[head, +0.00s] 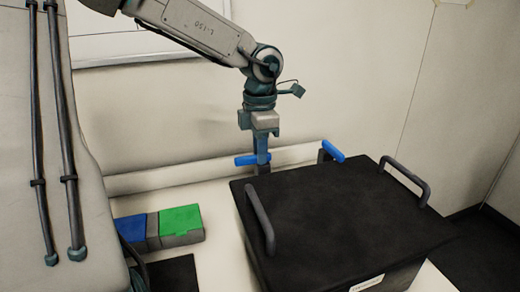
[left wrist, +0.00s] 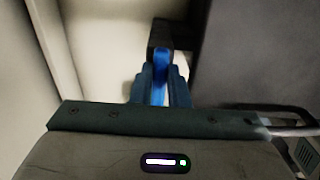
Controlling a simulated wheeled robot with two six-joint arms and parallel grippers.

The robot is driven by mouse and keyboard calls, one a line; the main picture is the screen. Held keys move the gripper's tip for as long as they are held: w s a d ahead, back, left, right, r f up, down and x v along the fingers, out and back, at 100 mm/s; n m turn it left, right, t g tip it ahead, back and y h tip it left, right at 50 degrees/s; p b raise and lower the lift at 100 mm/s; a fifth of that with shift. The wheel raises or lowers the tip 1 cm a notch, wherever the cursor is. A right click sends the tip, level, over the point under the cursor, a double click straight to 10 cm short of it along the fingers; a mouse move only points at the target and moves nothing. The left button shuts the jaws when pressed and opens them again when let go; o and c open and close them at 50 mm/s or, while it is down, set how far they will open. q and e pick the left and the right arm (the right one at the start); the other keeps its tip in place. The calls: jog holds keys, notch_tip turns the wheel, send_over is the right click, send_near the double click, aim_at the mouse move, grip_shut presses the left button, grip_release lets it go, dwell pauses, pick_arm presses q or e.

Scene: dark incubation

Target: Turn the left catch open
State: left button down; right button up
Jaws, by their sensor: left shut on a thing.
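The left catch (head: 244,160) is a blue bar at the back edge of a black box (head: 340,215), near its back left corner. My left gripper (head: 262,158) comes down from above and is shut on this catch. The catch lies roughly sideways in the head view, its left end sticking out past the fingers. In the left wrist view the blue catch (left wrist: 159,75) shows between the fingers (left wrist: 160,88). A second blue catch (head: 332,151) stands further right on the back edge, tilted. My right gripper is not in view.
The black box has a grey handle (head: 260,216) on its left and another handle (head: 408,182) on its right. A small box with a green lid (head: 180,219) and one with a blue lid (head: 131,228) stand left on the white table (head: 215,255). A wall is close behind.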

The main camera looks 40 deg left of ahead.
pick_arm(q)
jog(key=shift+r, duration=0.1)
jog(key=c, duration=1.4)
grip_release()
